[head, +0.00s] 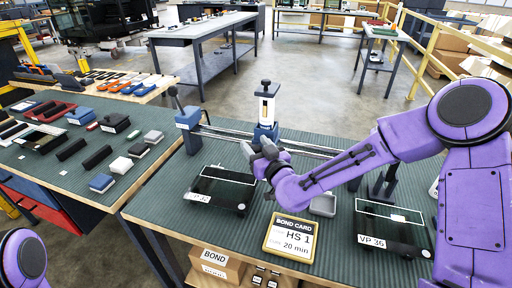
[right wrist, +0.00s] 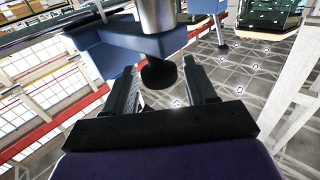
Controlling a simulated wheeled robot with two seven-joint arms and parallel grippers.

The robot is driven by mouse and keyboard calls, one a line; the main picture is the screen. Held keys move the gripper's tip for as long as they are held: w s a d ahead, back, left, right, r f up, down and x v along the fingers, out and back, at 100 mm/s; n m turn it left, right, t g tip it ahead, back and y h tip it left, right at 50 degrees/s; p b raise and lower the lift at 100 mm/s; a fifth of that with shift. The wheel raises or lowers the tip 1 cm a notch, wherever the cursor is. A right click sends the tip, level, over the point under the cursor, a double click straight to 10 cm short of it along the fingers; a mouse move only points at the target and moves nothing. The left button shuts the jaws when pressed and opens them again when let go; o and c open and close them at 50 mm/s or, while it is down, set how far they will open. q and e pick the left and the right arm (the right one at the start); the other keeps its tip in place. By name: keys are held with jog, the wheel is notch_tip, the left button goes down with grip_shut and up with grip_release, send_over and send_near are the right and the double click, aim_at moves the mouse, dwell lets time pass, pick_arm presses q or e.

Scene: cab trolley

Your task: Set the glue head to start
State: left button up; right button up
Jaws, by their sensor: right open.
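The glue head (head: 266,106) is a blue block with a white and yellow upper part. It sits on a pair of metal rails (head: 225,134), right of the blue end block (head: 188,118). My right gripper (head: 262,152) is in front of the glue head's lower part, its jaws partly hidden in the head view. In the right wrist view my right gripper (right wrist: 162,68) is open, and a black knob (right wrist: 158,73) below a blue body (right wrist: 122,40) shows between its fingers. Contact cannot be told. My left gripper is out of view.
Dark glass plates stand at left (head: 222,187) and right (head: 392,228), with a yellow-framed bond card (head: 289,238) reading HS 1, 20 min between them. A small grey tray (head: 322,205) lies behind the card. The left table (head: 70,178) holds many small parts.

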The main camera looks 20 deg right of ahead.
jog(key=shift+f, duration=0.1)
jog(key=shift+s+f, duration=0.1)
jog(key=shift+s, duration=0.15)
jog(key=s+d, duration=0.1)
jog(key=s, duration=0.9)
jog(key=shift+p, duration=0.3)
